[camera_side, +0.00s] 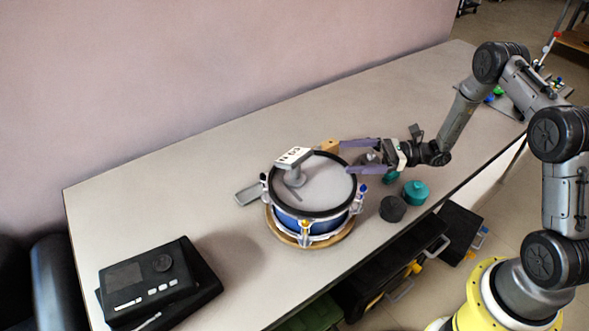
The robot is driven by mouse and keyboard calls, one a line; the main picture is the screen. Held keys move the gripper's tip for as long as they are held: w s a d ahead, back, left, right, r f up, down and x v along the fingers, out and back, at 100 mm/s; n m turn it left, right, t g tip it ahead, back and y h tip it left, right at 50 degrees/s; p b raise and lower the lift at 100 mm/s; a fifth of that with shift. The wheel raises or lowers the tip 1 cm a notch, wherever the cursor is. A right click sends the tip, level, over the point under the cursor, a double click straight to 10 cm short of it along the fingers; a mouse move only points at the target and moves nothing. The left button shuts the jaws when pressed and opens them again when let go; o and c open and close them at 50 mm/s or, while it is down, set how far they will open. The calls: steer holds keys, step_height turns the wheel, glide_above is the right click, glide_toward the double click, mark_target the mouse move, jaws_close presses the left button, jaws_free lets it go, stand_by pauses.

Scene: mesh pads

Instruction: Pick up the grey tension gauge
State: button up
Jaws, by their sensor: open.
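What looks like the grey tension gauge (296,177) stands on the drum head, towards its back left. It has a grey stem and foot and a tilted block on top with a white face and dark characters. My gripper (346,157) is open at the right edge of the drum, its two purple-grey fingers pointing left towards the gauge. The fingertips are apart from the gauge, with part of the drum head between. A small dark grey rounded object (368,158) shows between the fingers; I cannot tell whether it touches them.
The blue drum (290,222) rests on a round wooden base. Teal pads (415,192) and a black pad (393,208) lie to its right. A wooden block (328,146) is behind, a flat grey item (249,195) left. A black device (150,280) sits front left. The back left table is clear.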

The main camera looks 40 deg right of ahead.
mark_target(301, 173)
steer(key=shift+s+d+f, duration=0.1)
steer(key=shift+d+f, duration=0.1)
steer(key=shift+f, duration=0.25)
steer(key=x, duration=1.3)
steer(key=shift+w+a+r, duration=0.1)
steer(key=shift+w+a, duration=0.05)
steer(key=shift+w, duration=0.15)
jaws_close()
